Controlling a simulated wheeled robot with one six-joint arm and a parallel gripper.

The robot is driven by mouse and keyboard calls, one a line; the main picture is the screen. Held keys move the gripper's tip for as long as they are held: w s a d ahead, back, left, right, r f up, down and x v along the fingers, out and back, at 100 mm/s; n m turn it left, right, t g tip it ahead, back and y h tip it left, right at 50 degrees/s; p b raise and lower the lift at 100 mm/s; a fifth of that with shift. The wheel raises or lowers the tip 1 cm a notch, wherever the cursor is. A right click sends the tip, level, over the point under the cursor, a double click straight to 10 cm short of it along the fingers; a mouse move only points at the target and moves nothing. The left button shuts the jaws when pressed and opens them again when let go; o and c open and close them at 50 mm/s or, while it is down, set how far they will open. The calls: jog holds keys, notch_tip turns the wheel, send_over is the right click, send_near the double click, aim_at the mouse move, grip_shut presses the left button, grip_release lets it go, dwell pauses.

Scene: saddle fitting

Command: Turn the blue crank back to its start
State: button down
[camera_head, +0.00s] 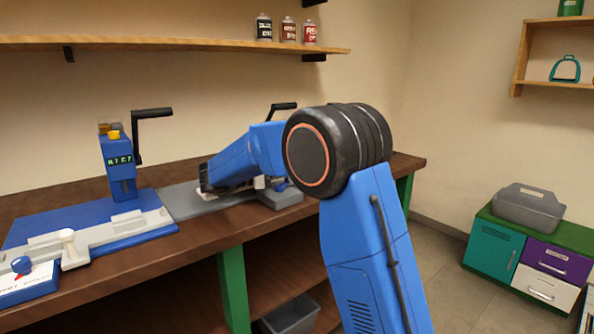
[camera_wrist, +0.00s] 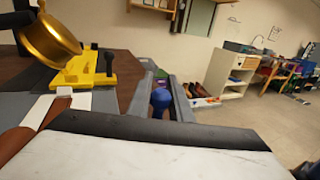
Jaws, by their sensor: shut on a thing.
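The blue crank's round knob (camera_wrist: 161,98) shows in the wrist view between the two grey fingers of my gripper (camera_wrist: 162,88), which is shut on it. In the head view a small blue knob (camera_head: 281,187) shows at the front of a grey base (camera_head: 284,200) on the bench, just below my arm. My gripper is mostly hidden there by my own blue arm. The crank's arm and its angle cannot be made out in either view.
A blue machine (camera_head: 118,160) with a black handle (camera_head: 152,113) stands at the left of the bench (camera_head: 200,240). Another black handle (camera_head: 283,105) rises behind my arm. The wrist view shows a gold cylinder (camera_wrist: 48,38) and a yellow block (camera_wrist: 88,70) close by.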

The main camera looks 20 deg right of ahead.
dwell(0.4)
jog(key=c, duration=1.6)
grip_release()
